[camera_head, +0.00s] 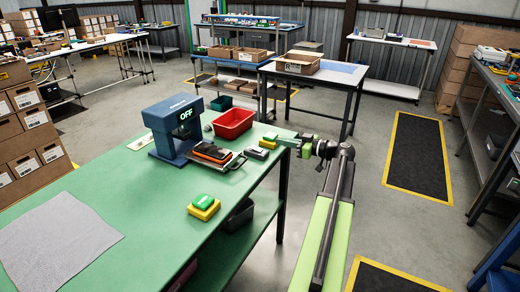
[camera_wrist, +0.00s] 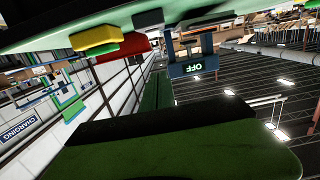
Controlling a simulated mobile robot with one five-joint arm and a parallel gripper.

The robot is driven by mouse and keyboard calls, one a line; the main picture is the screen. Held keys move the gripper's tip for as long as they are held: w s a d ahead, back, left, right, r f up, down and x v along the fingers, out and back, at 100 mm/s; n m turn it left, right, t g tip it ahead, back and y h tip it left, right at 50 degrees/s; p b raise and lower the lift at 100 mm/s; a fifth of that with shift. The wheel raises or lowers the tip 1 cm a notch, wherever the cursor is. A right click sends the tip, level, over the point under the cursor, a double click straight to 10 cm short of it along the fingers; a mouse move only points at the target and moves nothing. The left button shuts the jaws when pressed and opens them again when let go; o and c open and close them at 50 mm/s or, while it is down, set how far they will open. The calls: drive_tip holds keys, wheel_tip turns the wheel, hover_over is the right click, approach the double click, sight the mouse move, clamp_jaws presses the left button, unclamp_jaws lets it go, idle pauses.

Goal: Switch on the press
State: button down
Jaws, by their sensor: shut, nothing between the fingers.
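The blue press (camera_head: 172,130) stands at the back of the green table, its display reading OFF. It also shows upside down in the wrist view (camera_wrist: 188,68). A green button on a yellow base (camera_head: 203,206) lies on the table in front of the press, near the right edge. A second yellow-and-green block (camera_head: 268,142) lies right of the press. A yellow block (camera_wrist: 95,40) shows in the wrist view; I cannot tell which one. My gripper (camera_head: 283,141) is shut and empty at the table's right edge, close to the second block; its tips are hard to make out.
A red bin (camera_head: 233,123) stands behind the press's right side. A dark and orange stack (camera_head: 211,153) lies at the press's front. A grey cloth (camera_head: 58,232) covers the table's near left. The table between cloth and button is clear. Cartons (camera_head: 30,140) are stacked at left.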

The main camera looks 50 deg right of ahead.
drive_tip(key=shift+w, duration=0.1)
drive_tip(key=b, duration=0.1)
hover_over(259, 150)
drive_tip(key=s, duration=0.1)
drive_tip(key=shift+d+f, duration=0.25)
drive_tip(key=shift+f, duration=0.35)
drive_tip(key=f+b, duration=0.1)
drive_tip(key=w+f+b, duration=0.1)
drive_tip(key=f+b, duration=0.1)
drive_tip(key=shift+a, duration=0.15)
drive_tip(key=shift+f+b, duration=0.5)
drive_tip(key=shift+b, duration=0.1)
drive_tip(key=shift+r, duration=0.1)
